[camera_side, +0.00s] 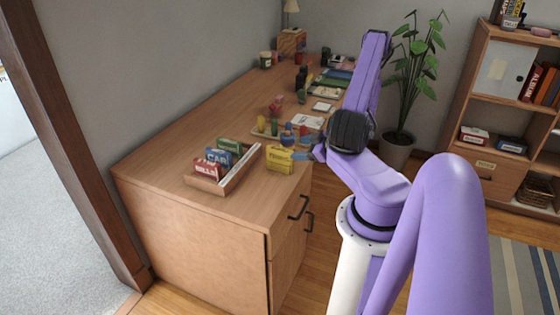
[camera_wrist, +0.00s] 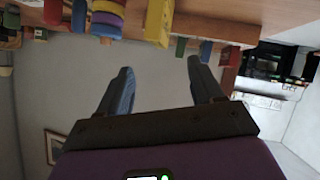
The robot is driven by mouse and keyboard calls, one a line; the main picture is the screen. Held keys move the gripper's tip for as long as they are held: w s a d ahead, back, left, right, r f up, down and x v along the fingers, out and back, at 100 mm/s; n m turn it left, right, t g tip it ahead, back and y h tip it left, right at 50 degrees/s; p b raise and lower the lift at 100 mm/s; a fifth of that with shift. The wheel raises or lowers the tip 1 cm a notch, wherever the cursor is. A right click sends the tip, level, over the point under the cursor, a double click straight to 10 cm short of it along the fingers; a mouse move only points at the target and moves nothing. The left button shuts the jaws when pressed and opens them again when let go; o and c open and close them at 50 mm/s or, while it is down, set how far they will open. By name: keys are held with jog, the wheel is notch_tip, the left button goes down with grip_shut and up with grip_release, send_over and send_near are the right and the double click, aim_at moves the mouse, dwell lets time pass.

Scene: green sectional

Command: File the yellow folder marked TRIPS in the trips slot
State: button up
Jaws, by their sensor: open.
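The yellow folder (camera_side: 280,159) stands on the desk near its front edge, right of the wooden file holder (camera_side: 238,173). Its lettering is too small to read surely. The holder carries a red folder (camera_side: 207,170), a blue folder (camera_side: 217,157) and a green folder (camera_side: 230,146); the trips slot's label cannot be made out. My gripper (camera_side: 303,149) is just right of and slightly beyond the yellow folder, apparently not around it. In the wrist view my gripper (camera_wrist: 159,67) shows spread fingers with nothing between them.
More items line the far desk (camera_side: 165,162). A potted plant (camera_side: 397,147) stands beyond my arm, and a bookshelf (camera_side: 483,125) is at right. The desk's near left part is clear.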

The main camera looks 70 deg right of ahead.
aim_at(282, 151)
jog(key=shift+x, duration=5.65)
jog(key=shift+s+f, duration=0.1)
grip_shut()
